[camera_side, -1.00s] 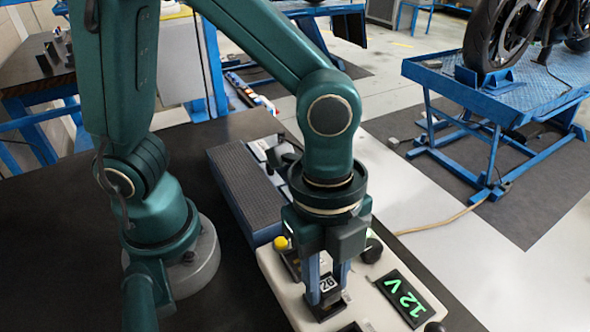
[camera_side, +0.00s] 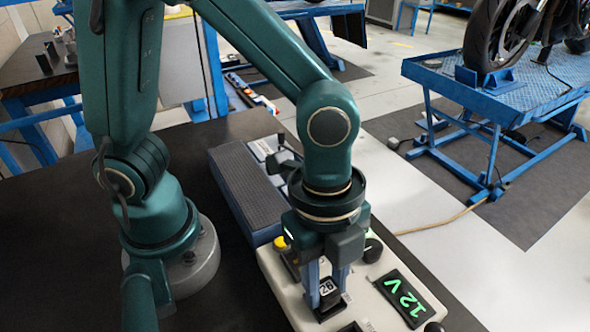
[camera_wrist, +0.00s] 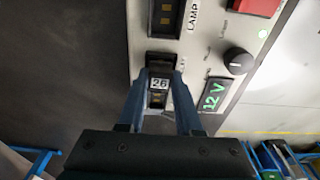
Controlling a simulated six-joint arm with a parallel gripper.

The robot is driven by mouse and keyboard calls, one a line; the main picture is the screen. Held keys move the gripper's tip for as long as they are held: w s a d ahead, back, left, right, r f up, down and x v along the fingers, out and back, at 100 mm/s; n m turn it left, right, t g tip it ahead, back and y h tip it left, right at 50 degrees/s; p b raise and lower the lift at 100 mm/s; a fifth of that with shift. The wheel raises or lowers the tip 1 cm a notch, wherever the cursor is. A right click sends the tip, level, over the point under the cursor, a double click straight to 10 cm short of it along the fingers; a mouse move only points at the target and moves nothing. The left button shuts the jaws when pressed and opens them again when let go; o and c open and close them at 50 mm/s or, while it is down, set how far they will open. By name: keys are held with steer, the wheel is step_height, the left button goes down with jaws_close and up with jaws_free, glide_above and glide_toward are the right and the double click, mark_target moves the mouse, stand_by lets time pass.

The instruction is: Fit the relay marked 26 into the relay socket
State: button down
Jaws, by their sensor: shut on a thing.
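The relay marked 26 (camera_side: 327,288) is a small dark block with a white number label. It stands upright between the fingers of my gripper (camera_side: 329,283), which is shut on it. It is at the dark relay socket (camera_side: 331,312) on the pale test panel (camera_side: 289,300). The relay's lower end meets the socket's dark frame; I cannot tell how deep it sits. In the wrist view the relay's label (camera_wrist: 158,84) shows between the fingertips (camera_wrist: 160,82), with a dark opening just below it in the picture.
The panel carries a green-lit 12 V display (camera_side: 404,298), a dark knob (camera_side: 372,250) and a yellow button (camera_side: 280,243). Other dark slots (camera_wrist: 165,16) lie in line with the socket. A blue-sided case (camera_side: 243,187) lies behind the panel. The dark bench top at left is clear.

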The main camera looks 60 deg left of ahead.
stand_by(0.4)
steer(key=c, duration=0.5)
jaws_free()
steer(key=shift+r, duration=3.55)
steer(key=a+r+n+t+y, duration=0.1)
steer(key=a+n+t, duration=0.4)
steer(key=a+n, duration=1)
steer(key=r+n, duration=0.1)
steer(key=n, duration=0.2)
steer(key=shift+r+t, duration=0.15)
steer(key=shift+t, duration=0.15)
